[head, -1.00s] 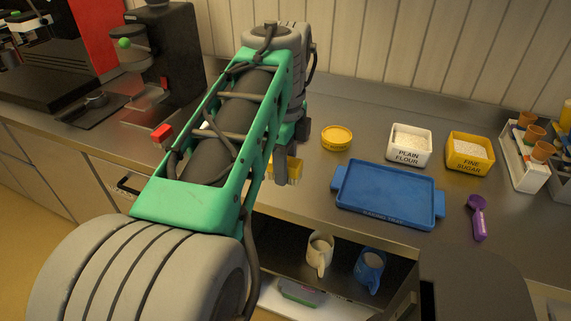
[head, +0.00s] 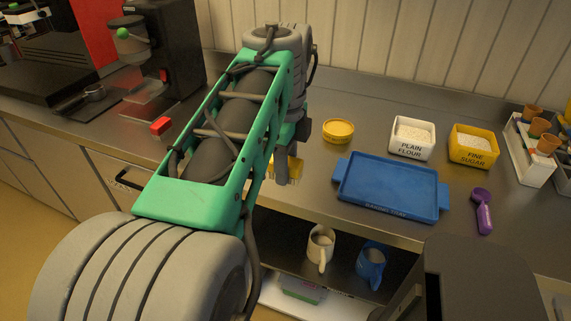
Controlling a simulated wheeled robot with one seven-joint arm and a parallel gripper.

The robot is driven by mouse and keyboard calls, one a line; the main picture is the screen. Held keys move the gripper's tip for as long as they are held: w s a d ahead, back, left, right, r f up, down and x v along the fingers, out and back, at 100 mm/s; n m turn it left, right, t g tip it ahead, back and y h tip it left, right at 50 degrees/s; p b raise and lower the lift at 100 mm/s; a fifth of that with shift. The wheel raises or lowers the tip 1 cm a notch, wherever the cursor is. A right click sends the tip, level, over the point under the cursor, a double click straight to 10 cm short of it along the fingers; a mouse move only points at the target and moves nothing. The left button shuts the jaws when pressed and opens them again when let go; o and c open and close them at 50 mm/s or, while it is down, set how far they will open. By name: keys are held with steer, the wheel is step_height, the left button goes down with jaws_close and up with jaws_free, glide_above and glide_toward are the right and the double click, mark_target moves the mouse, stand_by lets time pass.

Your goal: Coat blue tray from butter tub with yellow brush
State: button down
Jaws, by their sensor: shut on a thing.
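The blue baking tray (head: 388,184) lies flat on the counter, right of my arm. The butter tub (head: 338,131), round and yellow, stands behind the tray's left end. My gripper (head: 282,168) is mostly hidden behind my green arm link, left of the tray and apart from it. It is shut on a yellow thing (head: 295,168), which looks like the yellow brush. Only a small part of it shows. I cannot see its bristles or how it sits in the fingers.
A white plain flour bin (head: 411,151) and a yellow fine sugar bin (head: 472,158) stand behind the tray. A purple scoop (head: 483,218) lies at its right. Two mugs (head: 320,240) (head: 371,257) stand on a shelf below. A red block (head: 161,126) is at left.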

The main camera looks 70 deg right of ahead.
steer(key=shift+f+b, duration=3.3)
steer(key=shift+f, duration=1.6)
steer(key=c, duration=0.9)
jaws_free()
steer(key=shift+r+p, duration=0.2)
steer(key=shift+p, duration=0.1)
steer(key=shift+c, duration=0.5)
steer(key=shift+f, duration=0.1)
jaws_close()
